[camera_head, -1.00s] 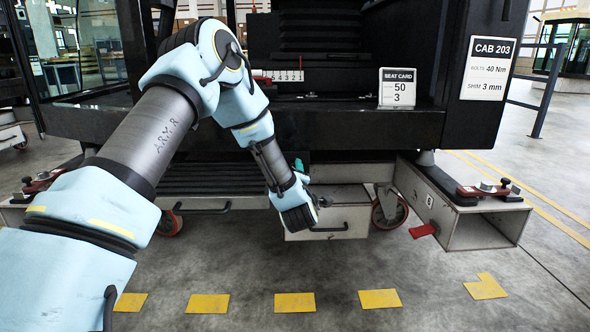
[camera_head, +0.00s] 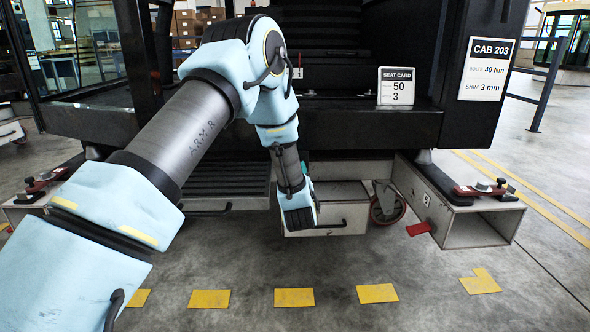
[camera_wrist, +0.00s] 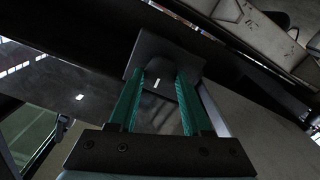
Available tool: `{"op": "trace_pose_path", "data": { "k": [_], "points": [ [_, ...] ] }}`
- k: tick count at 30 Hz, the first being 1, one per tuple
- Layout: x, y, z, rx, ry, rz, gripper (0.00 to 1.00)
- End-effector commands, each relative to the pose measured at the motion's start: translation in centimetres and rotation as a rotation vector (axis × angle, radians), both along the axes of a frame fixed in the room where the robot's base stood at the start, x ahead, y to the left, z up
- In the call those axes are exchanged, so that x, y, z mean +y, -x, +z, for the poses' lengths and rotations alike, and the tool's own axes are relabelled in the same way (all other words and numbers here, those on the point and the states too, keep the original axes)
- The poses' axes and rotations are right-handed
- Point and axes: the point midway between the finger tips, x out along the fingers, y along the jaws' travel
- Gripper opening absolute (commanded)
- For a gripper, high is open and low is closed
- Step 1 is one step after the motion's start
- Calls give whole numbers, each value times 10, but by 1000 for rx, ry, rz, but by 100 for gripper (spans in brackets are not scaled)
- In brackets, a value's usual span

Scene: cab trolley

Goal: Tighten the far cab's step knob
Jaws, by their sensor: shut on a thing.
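In the wrist view, the dark step knob (camera_wrist: 157,90) with a short white mark sits between the two green fingers of my gripper (camera_wrist: 160,80), in front of a dark square plate (camera_wrist: 180,55). The fingers are shut on it from both sides. In the head view my wrist hides the knob and most of my gripper; only a bit of teal finger (camera_head: 304,168) shows, under the cab's lower edge. A black ribbed step (camera_head: 225,178) is left of my wrist.
A pale trolley box with a handle (camera_head: 332,222) stands right behind my wrist. A caster (camera_head: 388,207), a red pedal (camera_head: 418,229) and a trolley beam (camera_head: 478,224) are to its right. The SEAT CARD (camera_head: 396,88) stands on the cab sill. The front floor is clear.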

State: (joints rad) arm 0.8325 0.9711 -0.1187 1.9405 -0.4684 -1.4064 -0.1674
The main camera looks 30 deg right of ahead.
Motion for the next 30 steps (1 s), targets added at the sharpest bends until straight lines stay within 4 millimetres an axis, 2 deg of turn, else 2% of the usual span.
{"op": "trace_pose_path", "data": {
  "k": [20, 21, 28, 30],
  "points": [
    [1, 0, -2, -24, -60, 1, 0],
    [1, 0, -1, -23, -59, 1, 52],
    [0, 0, -1, -24, -57, 0, 78],
    [0, 0, -1, -25, -56, 1, 79]
  ]
}}
